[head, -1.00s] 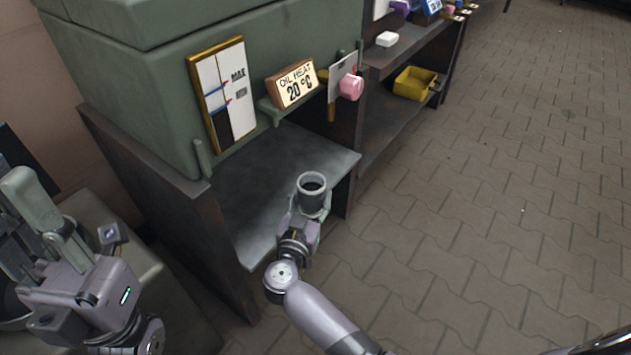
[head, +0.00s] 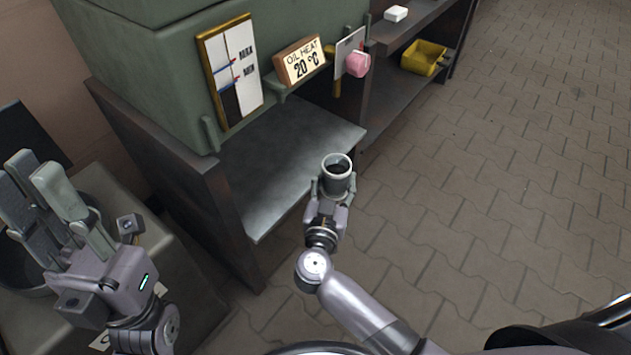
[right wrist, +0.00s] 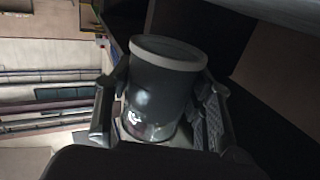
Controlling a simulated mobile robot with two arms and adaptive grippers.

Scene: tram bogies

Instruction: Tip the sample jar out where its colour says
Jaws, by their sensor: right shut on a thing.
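The sample jar (head: 338,182) is a dark grey cup with a pale rim and a dark open mouth. It stands roughly upright in my right gripper (head: 333,190), whose fingers close on both sides of it. They hold it in the air by the front right corner of the grey shelf. In the right wrist view the jar (right wrist: 165,95) fills the space between the fingers; I cannot make out its contents' colour. My left gripper (head: 50,185) is at the left, fingers apart and empty, above a dark round container (head: 22,268) that it partly hides.
The grey shelf (head: 285,165) is bare. A yellow bin (head: 424,57) sits farther right. The paved floor is clear.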

